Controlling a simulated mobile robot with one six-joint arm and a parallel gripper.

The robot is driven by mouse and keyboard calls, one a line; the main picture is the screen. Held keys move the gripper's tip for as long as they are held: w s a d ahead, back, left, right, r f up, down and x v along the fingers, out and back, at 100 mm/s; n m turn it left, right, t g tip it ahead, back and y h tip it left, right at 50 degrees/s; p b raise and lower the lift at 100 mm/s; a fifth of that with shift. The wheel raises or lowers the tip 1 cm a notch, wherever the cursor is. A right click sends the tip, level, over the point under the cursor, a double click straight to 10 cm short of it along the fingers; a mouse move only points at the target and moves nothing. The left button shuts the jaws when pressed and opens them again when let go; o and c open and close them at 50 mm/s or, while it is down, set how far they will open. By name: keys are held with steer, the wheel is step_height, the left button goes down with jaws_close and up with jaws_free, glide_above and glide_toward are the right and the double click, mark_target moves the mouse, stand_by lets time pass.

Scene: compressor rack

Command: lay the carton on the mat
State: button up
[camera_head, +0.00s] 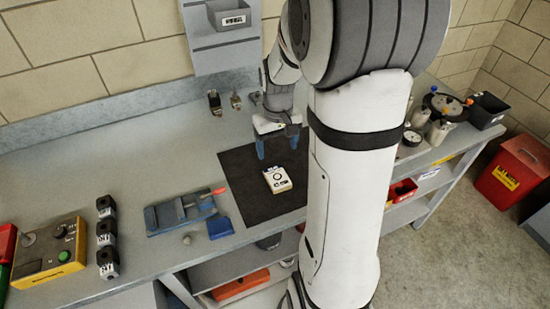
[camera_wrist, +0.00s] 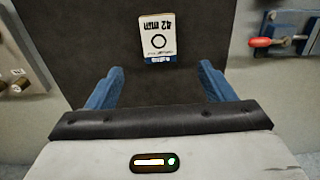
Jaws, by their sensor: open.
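The carton (camera_head: 278,179) is a small white box with a black ring and print on its top and a blue band along one edge. It rests on the dark mat (camera_head: 240,172) on the workbench. In the wrist view the carton (camera_wrist: 158,38) lies ahead of the fingertips, with dark mat (camera_wrist: 80,35) around it. My gripper (camera_head: 277,146) has blue fingers, is open and empty, and is above the mat, apart from the carton. In the wrist view my gripper (camera_wrist: 158,82) shows its fingers spread wide. My arm hides the mat's right part in the head view.
Left of the mat are a blue vise-like tool (camera_head: 180,212) with a red handle and a small blue block (camera_head: 220,228). A yellow control box (camera_head: 50,252) and black blocks (camera_head: 107,235) stand farther left. A grey bin (camera_head: 228,14) hangs at the back.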

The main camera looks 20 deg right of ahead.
steer(key=s+a+r+t, duration=0.1)
steer(key=s+a+r, duration=0.3)
steer(key=s, duration=0.3)
steer(key=s+a+r+t, duration=0.2)
steer(key=s+a+r, duration=0.3)
steer(key=s, duration=0.3)
steer(key=shift+r, duration=0.45)
steer(key=shift+c, duration=0.5)
